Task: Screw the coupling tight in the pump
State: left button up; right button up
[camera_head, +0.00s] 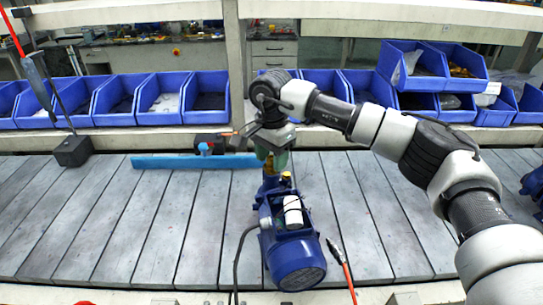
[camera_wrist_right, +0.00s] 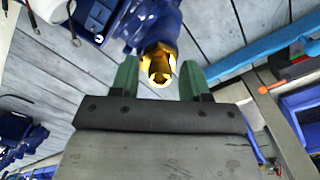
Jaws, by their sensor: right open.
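The blue pump (camera_head: 293,248) stands on the grey slatted bench, with a white cylinder on its side. The brass coupling (camera_wrist_right: 159,63) sits at the end of the pump's blue port in the right wrist view; how deep it is seated I cannot tell. In the head view the coupling (camera_head: 269,166) is partly hidden by my gripper. My right gripper (camera_head: 275,158) is over the port end, pointing down. Its green fingers (camera_wrist_right: 159,82) are open, one on each side of the coupling, with visible gaps. My left gripper is not in view.
A blue bar (camera_head: 170,161) lies along the bench behind the pump. Several blue bins (camera_head: 120,98) line the back. A black block (camera_head: 72,151) stands at the left. A black cable and a red-black tool (camera_head: 342,266) are near the pump. The left bench is mostly clear.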

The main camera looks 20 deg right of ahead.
grip_shut()
jog(key=m, duration=0.3)
jog(key=shift+m, duration=0.3)
jog(key=shift+m, duration=1.7)
jog(key=shift+m, duration=1.7)
jog(key=m, duration=0.3)
jog(key=shift+m+p, duration=0.3)
